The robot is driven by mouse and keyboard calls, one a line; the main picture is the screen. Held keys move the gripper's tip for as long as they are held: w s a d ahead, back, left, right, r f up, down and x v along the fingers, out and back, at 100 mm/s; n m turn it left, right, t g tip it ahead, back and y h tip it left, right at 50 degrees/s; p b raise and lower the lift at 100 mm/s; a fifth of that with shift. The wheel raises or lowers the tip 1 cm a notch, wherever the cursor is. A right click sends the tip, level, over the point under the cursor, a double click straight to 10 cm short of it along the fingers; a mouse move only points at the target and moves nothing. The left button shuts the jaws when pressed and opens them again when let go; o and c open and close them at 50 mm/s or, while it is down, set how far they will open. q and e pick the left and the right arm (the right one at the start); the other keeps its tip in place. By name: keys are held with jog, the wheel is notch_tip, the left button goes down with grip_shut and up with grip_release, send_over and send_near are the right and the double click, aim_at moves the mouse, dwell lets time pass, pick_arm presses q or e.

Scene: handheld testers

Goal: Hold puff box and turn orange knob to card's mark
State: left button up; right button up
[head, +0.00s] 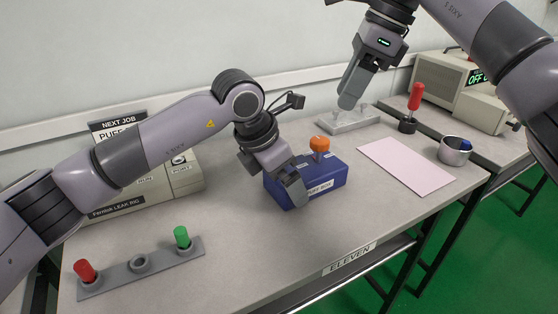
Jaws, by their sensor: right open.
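The blue puff box (325,181) sits on the bench with a white label on its front. The orange knob (320,143) stands on its top; its pointer setting is too small to read. My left gripper (291,189) is at the box's left end, with a finger in front of its face; whether it is closed on the box is unclear. My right gripper (348,98) is open, pointing down behind and right of the box, above a grey fixture.
A leak rig (183,176) stands behind my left arm. A grey rack (140,268) holds red and green plugs at front left. The front middle is clear.

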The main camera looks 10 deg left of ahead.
aim_at(321, 139)
pick_arm(q)
jog(key=shift+w+d+f, duration=0.1)
jog(key=shift+d+f, duration=0.05)
jog(key=shift+f, duration=0.3)
jog(key=c, duration=0.7)
jog(key=shift+c, duration=1)
pick_arm(e)
jog(key=shift+o, duration=2)
jog(key=shift+r, duration=0.1)
jog(key=shift+m+y, duration=0.3)
jog(key=shift+m, duration=0.2)
jog(key=x, duration=0.9)
jog(key=shift+f, duration=0.4)
pick_arm(q)
jog(key=shift+r, duration=0.1)
pick_arm(e)
jog(key=shift+d, duration=0.1)
jog(key=c, duration=1)
